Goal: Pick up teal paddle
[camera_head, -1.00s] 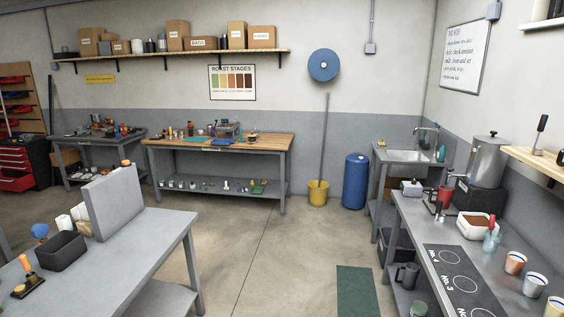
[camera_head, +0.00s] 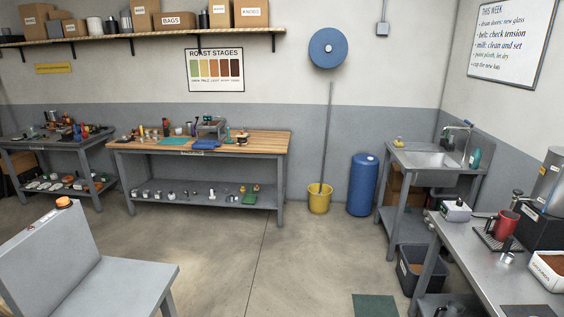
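I cannot make out a teal paddle for certain. A small upright teal item (camera_head: 228,133) stands on the wooden-topped bench (camera_head: 262,146) against the back wall, too small to identify. A flat teal mat (camera_head: 174,141) lies on the same bench, left of a blue flat item (camera_head: 205,145). A teal bottle (camera_head: 475,159) stands at the right of the sink (camera_head: 432,159). My gripper is not in view.
A grey table with an upright panel (camera_head: 45,255) stands at the near left. A steel counter (camera_head: 490,262) runs along the right. A yellow bucket (camera_head: 319,199) and blue barrel (camera_head: 362,186) stand by the back wall. The middle floor (camera_head: 240,250) is clear.

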